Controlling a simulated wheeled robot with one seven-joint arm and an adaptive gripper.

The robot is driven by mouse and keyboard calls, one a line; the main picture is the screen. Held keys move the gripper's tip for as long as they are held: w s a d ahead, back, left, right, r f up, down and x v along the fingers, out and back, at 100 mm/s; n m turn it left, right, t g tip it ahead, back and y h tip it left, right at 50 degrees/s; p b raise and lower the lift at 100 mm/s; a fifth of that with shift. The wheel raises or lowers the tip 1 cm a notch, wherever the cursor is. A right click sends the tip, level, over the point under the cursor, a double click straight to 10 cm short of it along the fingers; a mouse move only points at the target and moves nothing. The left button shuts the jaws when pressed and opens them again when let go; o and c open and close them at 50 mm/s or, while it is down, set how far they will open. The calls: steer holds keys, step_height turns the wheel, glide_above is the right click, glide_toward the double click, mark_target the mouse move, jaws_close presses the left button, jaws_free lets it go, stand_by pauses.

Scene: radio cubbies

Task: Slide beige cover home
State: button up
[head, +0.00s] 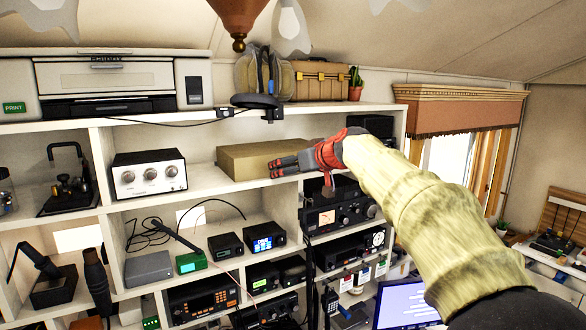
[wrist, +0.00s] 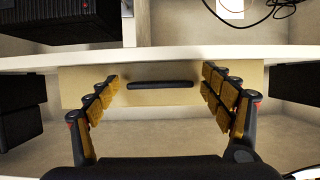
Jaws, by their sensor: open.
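The beige cover (head: 262,158) is a flat, box-like piece on the upper middle shelf, close to the shelf's front edge. In the wrist view its beige face (wrist: 185,99) carries a dark bar-like handle (wrist: 160,85). My gripper (head: 272,168) is at the cover's right end in the head view and hides part of it. In the wrist view my gripper (wrist: 165,92) is open and empty, with its padded fingers spread on either side of the handle. I cannot tell whether the fingertips touch the cover.
The white shelf edge (wrist: 60,62) runs beside the cover. A silver three-knob unit (head: 149,173) stands in the cubby to the left. A dark radio (head: 338,216) sits below right. A headphone hanger (head: 255,101) is clamped above. There is bare shelf left of the cover.

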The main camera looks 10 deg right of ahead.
steer(key=v, duration=1.2)
steer(key=s+d+f+m+g+h, duration=0.1)
steer(key=s+f+m+g, duration=0.3)
steer(key=f, duration=1.1)
steer(key=s+a+f+g+h+b, duration=0.1)
steer(key=s+f+g+h+b, duration=0.2)
steer(key=s+f+b, duration=1.3)
steer(key=s+f, duration=1.9)
steer(key=f, duration=0.2)
steer(key=shift+s+a+b, duration=0.15)
steer(key=shift+s+b, duration=0.15)
steer(key=shift+s, duration=0.05)
